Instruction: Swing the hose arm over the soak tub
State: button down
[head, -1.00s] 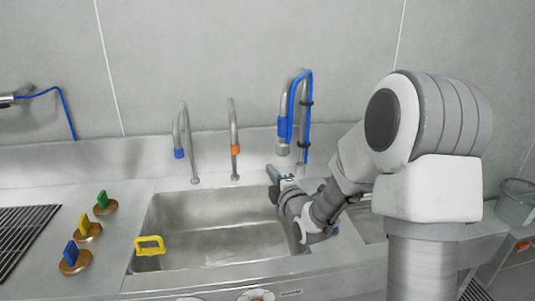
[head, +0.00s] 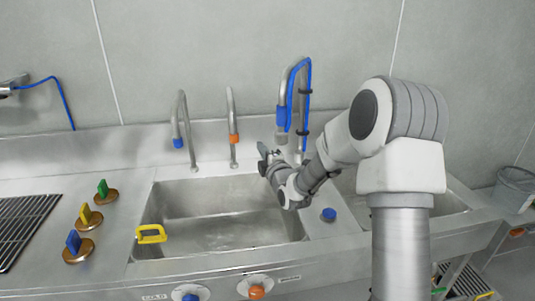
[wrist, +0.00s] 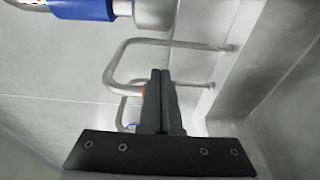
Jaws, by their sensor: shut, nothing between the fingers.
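The hose arm (head: 282,112) is a grey swivel spout with a blue sleeve and a blue hose, standing at the back ledge. Its spout end hangs near the back right corner of the large steel basin (head: 215,235). A second basin (head: 447,203) lies to the right, partly behind my arm; I cannot tell which one is the soak tub. My gripper (head: 263,149) is shut and empty, just below and slightly left of the spout end. In the wrist view the shut fingers (wrist: 160,75) point toward the taps, and the blue sleeve (wrist: 82,9) crosses the top left, apart from them.
A blue-tipped tap (head: 178,142) and an orange-tipped tap (head: 233,138) stand behind the large basin. Several coloured valves stand on the left counter, including a green one (head: 104,188).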

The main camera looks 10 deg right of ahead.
jog(key=w+d, duration=0.1)
jog(key=w+d+p, duration=0.1)
jog(key=d, duration=0.1)
jog(key=shift+w+d, duration=0.1)
jog(key=shift+d, duration=0.1)
jog(key=shift+d, duration=0.15)
dwell(0.4)
